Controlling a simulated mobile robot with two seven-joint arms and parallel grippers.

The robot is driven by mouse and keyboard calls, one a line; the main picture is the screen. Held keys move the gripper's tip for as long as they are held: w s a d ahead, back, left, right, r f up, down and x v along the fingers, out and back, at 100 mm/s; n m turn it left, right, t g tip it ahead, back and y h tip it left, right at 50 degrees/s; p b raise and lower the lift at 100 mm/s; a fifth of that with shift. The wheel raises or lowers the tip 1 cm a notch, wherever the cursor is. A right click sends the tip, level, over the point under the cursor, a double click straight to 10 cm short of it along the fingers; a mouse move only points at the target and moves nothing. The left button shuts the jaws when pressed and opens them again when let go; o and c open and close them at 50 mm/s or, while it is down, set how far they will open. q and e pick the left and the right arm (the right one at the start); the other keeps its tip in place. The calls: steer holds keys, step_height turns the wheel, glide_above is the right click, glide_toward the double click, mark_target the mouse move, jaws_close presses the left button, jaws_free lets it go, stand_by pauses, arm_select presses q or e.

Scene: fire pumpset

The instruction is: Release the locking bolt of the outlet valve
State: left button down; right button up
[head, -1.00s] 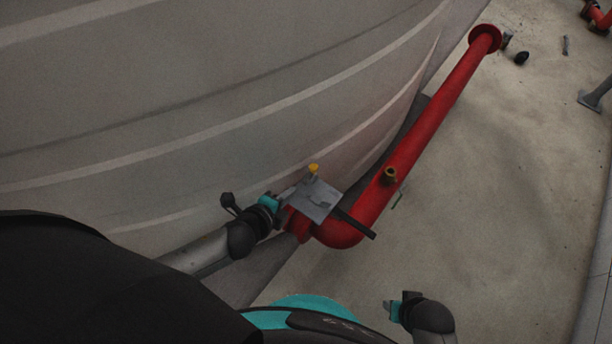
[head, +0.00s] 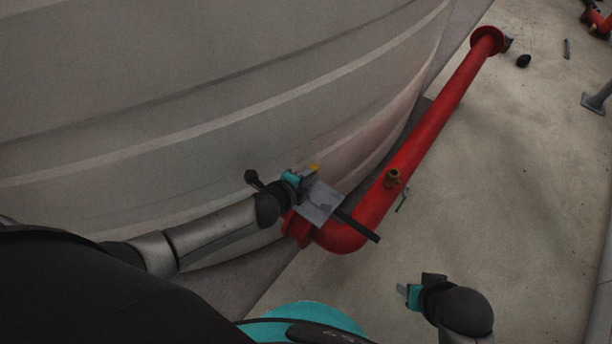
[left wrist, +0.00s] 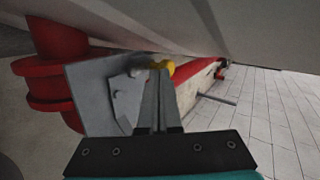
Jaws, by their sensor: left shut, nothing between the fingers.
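The outlet valve shows as a grey plate (head: 318,204) with a dark lever handle (head: 360,226) on the red pipe (head: 345,237). The yellow knob of the locking bolt (head: 314,167) sits at the plate's upper edge. My left gripper (head: 309,181) is at the plate, close to the knob. In the left wrist view its shut, empty fingers (left wrist: 160,78) cover part of the yellow knob (left wrist: 169,66); I cannot tell whether they touch it. The grey plate (left wrist: 95,88) is left of the fingers there. My right gripper (head: 408,291) hangs over the floor, away from the valve; its jaws are too small to read.
A large grey tank (head: 220,90) curves along the pipe on the left. The concrete floor (head: 500,200) to the right is mostly clear. A grey post foot (head: 594,103) stands at the right edge.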

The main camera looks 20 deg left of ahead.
mark_target(317, 166)
stand_by(0.3)
arm_select(q)
steer(key=shift+w+d, duration=0.25)
steer(key=shift+w, duration=0.45)
steer(key=shift+w+d, duration=0.25)
steer(key=shift+w, duration=0.45)
steer(key=shift+r, duration=0.1)
arm_select(e)
steer(key=shift+s, duration=0.1)
steer(key=shift+r, duration=0.1)
